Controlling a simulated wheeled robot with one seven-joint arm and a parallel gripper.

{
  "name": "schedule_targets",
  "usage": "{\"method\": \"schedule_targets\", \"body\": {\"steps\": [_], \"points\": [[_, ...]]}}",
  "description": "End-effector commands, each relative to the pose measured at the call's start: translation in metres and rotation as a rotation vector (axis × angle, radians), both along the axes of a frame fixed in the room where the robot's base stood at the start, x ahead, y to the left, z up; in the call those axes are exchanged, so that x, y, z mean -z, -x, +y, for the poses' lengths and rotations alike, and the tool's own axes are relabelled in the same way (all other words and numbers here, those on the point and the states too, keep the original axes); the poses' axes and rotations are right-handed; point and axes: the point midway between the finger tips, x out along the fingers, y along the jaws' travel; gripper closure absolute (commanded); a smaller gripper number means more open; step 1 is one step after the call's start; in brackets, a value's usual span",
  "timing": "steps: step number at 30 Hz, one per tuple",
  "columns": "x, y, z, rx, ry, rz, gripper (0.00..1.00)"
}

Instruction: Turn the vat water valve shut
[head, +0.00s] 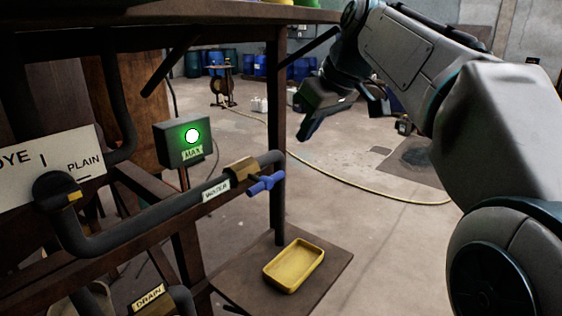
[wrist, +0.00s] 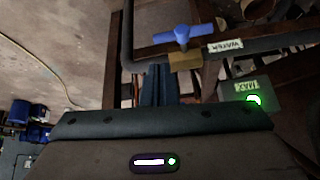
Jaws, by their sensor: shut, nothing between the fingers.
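The water valve has a blue handle (head: 265,183) on a brass body (head: 241,169), set in a dark pipe labelled WATER (head: 216,190). The handle lies roughly along the pipe. In the wrist view the blue handle (wrist: 183,36) and brass body (wrist: 185,61) show near the top, beyond my fingers. My gripper (head: 305,137) is above and to the right of the valve in the head view, apart from it. Its fingers (wrist: 158,85) are together and hold nothing. Nothing hides the handle.
A green-lit box labelled MAX (head: 183,140) stands behind the pipe. A DYE/PLAIN plate (head: 55,165) with a dark knob is at left, and a DRAIN label (head: 149,297) is low. A table post (head: 278,130) stands by the valve. A yellow tray (head: 294,266) lies below.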

Motion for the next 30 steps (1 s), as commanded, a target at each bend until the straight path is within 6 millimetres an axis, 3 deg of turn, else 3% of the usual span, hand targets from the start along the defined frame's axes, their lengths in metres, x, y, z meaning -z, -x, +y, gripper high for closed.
{"method": "schedule_targets", "body": {"steps": [6, 11, 26, 30], "points": [[-0.031, -0.013, 0.012, -0.125, -0.02, -0.059, 1.0], [-0.029, -0.016, 0.017, -0.147, -0.022, -0.068, 1.0], [0.053, -0.048, 0.06, -0.145, -0.022, -0.064, 1.0], [0.071, -0.045, 0.054, -0.141, -0.021, -0.067, 1.0]]}}
